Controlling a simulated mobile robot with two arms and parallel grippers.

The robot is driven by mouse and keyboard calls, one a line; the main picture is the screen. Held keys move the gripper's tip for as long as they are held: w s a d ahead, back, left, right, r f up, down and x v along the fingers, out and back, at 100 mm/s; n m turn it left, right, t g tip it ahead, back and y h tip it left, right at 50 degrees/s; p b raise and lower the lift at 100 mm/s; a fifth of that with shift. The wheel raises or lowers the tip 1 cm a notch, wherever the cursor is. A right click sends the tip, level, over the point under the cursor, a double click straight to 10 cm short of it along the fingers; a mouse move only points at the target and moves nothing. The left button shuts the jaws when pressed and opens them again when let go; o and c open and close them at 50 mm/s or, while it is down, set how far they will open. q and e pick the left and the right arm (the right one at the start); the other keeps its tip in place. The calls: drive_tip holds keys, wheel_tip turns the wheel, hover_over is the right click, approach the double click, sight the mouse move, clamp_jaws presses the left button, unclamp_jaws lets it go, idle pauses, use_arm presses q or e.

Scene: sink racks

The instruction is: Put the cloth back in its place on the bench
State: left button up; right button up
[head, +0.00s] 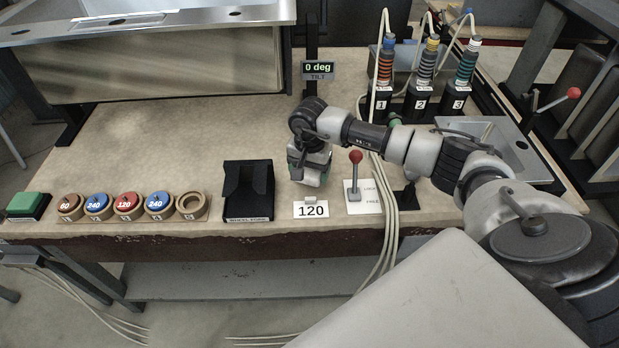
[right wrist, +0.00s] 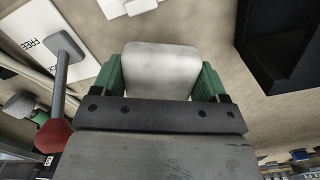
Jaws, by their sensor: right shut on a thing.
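My right gripper (head: 308,178) hangs low over the bench, between the black holder and the red-knobbed lever. In the right wrist view its green fingers (right wrist: 162,78) are shut on a pale block with rounded corners, which I take to be the cloth (right wrist: 162,68). The cloth is mostly hidden by the gripper in the head view. I cannot tell whether it touches the bench (head: 150,140). No other cloth shows. My left gripper is not in view.
The black holder (head: 249,192) stands left of the gripper. A "120" card (head: 311,209) and a red-knobbed lever (head: 355,170) are close by. Several coloured discs (head: 97,205) sit in a row at left. Three numbered bottles (head: 421,85) with hoses stand at the back right.

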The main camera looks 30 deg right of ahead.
sight(310, 180)
wheel_tip(310, 180, down, 3)
drive_tip(key=shift+f, duration=0.1)
drive_tip(key=shift+f, duration=0.2)
drive_tip(key=o, duration=0.9)
drive_tip(key=shift+r, duration=0.1)
